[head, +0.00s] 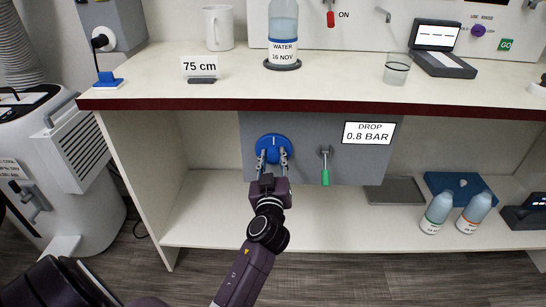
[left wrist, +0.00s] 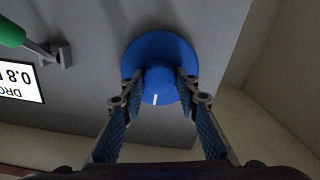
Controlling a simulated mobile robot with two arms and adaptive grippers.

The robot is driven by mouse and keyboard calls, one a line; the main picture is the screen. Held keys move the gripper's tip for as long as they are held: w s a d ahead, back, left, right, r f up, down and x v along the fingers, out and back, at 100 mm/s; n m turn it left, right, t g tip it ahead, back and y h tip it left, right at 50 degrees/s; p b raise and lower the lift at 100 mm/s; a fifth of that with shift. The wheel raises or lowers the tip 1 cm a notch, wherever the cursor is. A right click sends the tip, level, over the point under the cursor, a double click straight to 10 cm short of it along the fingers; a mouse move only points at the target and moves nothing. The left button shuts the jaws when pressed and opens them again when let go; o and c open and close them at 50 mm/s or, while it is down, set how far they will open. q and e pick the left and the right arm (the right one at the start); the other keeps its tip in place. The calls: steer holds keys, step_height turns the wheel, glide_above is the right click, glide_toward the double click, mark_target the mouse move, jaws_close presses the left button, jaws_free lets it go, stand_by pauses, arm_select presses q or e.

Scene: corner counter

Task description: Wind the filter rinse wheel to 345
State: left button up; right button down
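The blue wheel (head: 273,149) is on the grey panel under the counter, with a white mark at its top. In the left wrist view the wheel (left wrist: 160,50) shows a raised hub, and the white mark is at the picture's lower side. My left gripper (head: 272,159) is at the wheel, one fingertip on each side of the hub. In the left wrist view both fingertips (left wrist: 159,80) are very close to the hub; whether they press on it cannot be told. No number scale is readable on the wheel. My right gripper is not in view.
Right of the wheel are a green-handled lever (head: 325,168) and a "DROP 0.8 BAR" sign (head: 369,133). The counter's dark red edge (head: 330,108) runs above. Two bottles (head: 437,212) (head: 474,213) stand on the lower shelf at right. The shelf (head: 220,215) below the wheel is clear.

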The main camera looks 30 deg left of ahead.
arm_select(q)
steer(key=c, duration=0.6)
steer(key=shift+o, duration=0.2)
steer(key=shift+m, duration=0.4)
steer(key=m, duration=0.3)
steer(key=shift+r+m, duration=0.1)
steer(key=shift+m, duration=0.3)
steer(key=shift+m+p, duration=0.3)
steer(key=shift+m, duration=0.2)
steer(key=m+p, duration=0.1)
steer(key=m, duration=0.3)
steer(key=shift+w+d+m, duration=0.1)
steer(key=shift+m, duration=0.2)
steer(key=m, duration=0.3)
steer(key=shift+m+p, duration=0.3)
steer(key=shift+p, duration=0.05)
steer(key=m+p, duration=0.2)
steer(key=m, duration=0.4)
steer(key=shift+d+f+m+p, duration=0.1)
steer(key=shift+f+m+p, duration=0.15)
steer(key=shift+m, duration=0.85)
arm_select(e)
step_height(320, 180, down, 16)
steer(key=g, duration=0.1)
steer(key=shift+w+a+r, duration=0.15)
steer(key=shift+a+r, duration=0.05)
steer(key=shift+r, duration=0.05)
